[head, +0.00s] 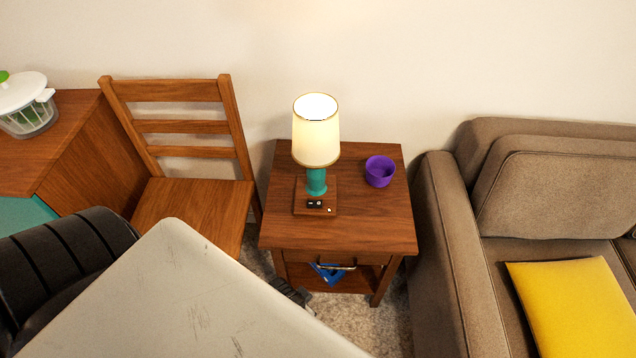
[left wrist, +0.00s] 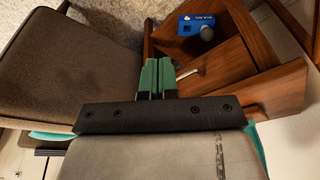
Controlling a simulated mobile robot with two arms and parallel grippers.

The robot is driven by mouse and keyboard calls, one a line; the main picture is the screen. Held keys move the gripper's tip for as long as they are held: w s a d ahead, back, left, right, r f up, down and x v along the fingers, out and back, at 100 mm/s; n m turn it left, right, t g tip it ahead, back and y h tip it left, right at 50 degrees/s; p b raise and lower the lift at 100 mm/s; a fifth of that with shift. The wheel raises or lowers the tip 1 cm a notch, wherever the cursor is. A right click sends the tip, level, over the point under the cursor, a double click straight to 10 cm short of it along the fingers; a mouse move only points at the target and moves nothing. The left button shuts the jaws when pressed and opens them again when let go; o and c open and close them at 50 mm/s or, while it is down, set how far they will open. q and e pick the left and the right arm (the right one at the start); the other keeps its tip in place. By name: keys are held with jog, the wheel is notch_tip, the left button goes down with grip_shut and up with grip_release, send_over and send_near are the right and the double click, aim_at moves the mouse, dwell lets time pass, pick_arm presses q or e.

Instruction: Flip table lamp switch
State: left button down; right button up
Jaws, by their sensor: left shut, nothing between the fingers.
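The table lamp (head: 316,138) stands on the wooden side table (head: 365,225) and is lit. It has a cream shade, a teal stem and a square wooden base. A small black switch (head: 315,204) sits on the front of the base, with a small light spot beside it. My left gripper (left wrist: 158,66) shows in the left wrist view with its green fingers together and empty, near the side table's drawer handle (left wrist: 190,72). In the head view my left arm hides most of that gripper, which is low in front of the table. My right gripper is not in view.
A purple bowl (head: 380,171) stands right of the lamp. A blue item (head: 328,274) lies on the table's lower shelf. A wooden chair (head: 190,190) is at the left, and a brown sofa (head: 440,250) with a yellow cushion (head: 572,305) is at the right.

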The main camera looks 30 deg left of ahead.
pick_arm(q)
jog(key=w+a+r+n+t+y, duration=0.15)
jog(key=w+r, duration=0.35)
jog(key=r, duration=0.6)
jog(key=w+a+r+n+t+y, duration=0.1)
jog(key=w+a+n+t, duration=0.1)
jog(key=w, duration=0.5)
jog(key=w+a+r+n+t+y, duration=0.1)
jog(key=w+a+r+n+t, duration=0.1)
jog(key=w+a+n, duration=0.3)
jog(key=shift+w+a+b, duration=0.4)
jog(key=shift+w+a, duration=0.15)
jog(key=shift+w, duration=0.35)
jog(key=shift+r+n+y, duration=0.1)
jog(key=shift+n+y, duration=0.15)
jog(key=b, duration=0.2)
send_over(319, 202)
jog(key=s, duration=0.3)
jog(key=f, duration=0.7)
jog(key=shift+w+d, duration=0.15)
jog(key=shift+d, duration=0.1)
notch_tip(319, 202, down, 3)
jog(key=shift+w+d+r, duration=0.1)
jog(key=shift+d+r, duration=0.05)
jog(key=shift+r, duration=0.05)
jog(key=shift+d+f, duration=0.15)
jog(key=shift+f, duration=0.55)
